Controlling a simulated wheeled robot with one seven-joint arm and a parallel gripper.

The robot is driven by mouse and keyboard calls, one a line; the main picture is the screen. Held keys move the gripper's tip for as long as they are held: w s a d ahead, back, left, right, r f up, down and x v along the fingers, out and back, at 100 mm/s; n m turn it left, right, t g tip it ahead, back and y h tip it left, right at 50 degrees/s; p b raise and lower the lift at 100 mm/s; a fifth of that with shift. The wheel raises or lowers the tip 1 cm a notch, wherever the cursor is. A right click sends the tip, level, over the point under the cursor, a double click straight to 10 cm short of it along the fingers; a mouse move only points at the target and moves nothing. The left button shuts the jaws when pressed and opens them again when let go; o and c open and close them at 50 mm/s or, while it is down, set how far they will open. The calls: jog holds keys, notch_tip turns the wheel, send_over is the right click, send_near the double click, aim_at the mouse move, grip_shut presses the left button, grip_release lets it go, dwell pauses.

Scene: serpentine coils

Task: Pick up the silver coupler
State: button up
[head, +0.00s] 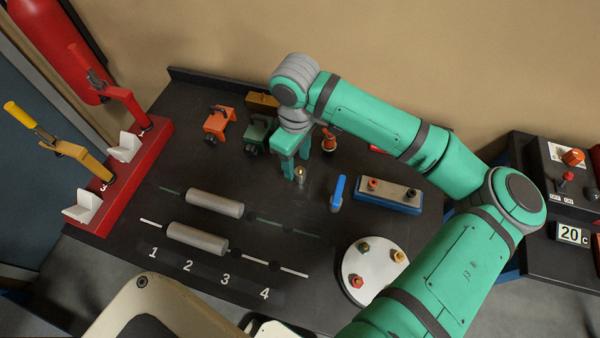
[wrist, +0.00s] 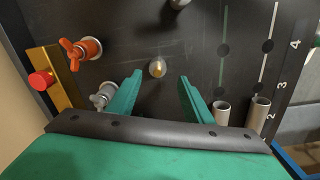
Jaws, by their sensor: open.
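A small upright piece, silver with a brassy tint, which I take to be the silver coupler (head: 300,174), stands on the dark tabletop just below my gripper's fingertips in the head view. In the wrist view the coupler (wrist: 158,68) shows from above, roughly between the two green fingers and slightly beyond their tips. My gripper (head: 297,165) points down over the table and is open. In the wrist view my gripper (wrist: 160,78) has its fingers wide apart with nothing between them that they touch.
An orange-red valve (wrist: 84,50) and a grey valve (wrist: 102,98) stand close to the fingers. Two grey tubes (head: 215,203) lie left, a white disc (head: 352,287) with fittings in front, a blue block (head: 385,207) farther right.

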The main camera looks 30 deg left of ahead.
aim_at(300, 167)
jog(key=shift+w+d+f, duration=0.15)
jog(key=shift+f, duration=1.15)
jog(key=shift+w+d+f, duration=0.15)
jog(key=shift+f, duration=1.15)
grip_shut()
